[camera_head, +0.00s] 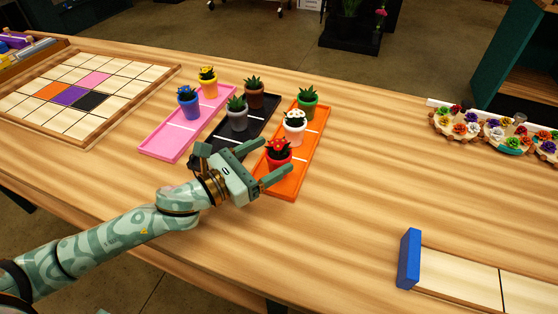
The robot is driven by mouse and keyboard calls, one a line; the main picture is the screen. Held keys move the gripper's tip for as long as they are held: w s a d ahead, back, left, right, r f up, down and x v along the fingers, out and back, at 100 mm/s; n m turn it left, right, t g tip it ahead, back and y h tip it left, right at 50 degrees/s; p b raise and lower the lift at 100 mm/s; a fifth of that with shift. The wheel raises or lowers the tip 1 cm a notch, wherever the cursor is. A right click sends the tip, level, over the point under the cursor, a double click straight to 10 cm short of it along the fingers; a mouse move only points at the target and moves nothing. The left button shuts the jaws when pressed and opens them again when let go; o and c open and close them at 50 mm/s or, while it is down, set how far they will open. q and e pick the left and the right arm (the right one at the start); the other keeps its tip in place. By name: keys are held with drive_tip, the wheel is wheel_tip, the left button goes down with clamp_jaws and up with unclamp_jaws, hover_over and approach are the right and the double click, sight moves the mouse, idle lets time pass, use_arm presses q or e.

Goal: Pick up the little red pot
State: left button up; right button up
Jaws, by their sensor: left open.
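The little red pot (279,158) holds a plant with red flowers and stands on the near part of the orange tray (316,148). My left gripper (275,161) is open, with one finger on the far left side of the pot and the other on its near right side. The pot shows between the fingertips; I cannot tell whether either finger touches it. My right gripper is not in view.
A white pot (294,132) and a green pot (307,107) stand behind on the orange tray. A black tray (262,133) and a pink tray (161,145) with potted plants lie to the left. A blue block (409,258) stands at right. The table between is clear.

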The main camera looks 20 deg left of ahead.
sight(289, 147)
use_arm(q)
drive_tip(key=b+x, duration=0.1)
drive_tip(key=x, duration=0.4)
drive_tip(key=shift+f, duration=0.15)
drive_tip(key=c, duration=1)
drive_tip(key=shift+c, duration=1.4)
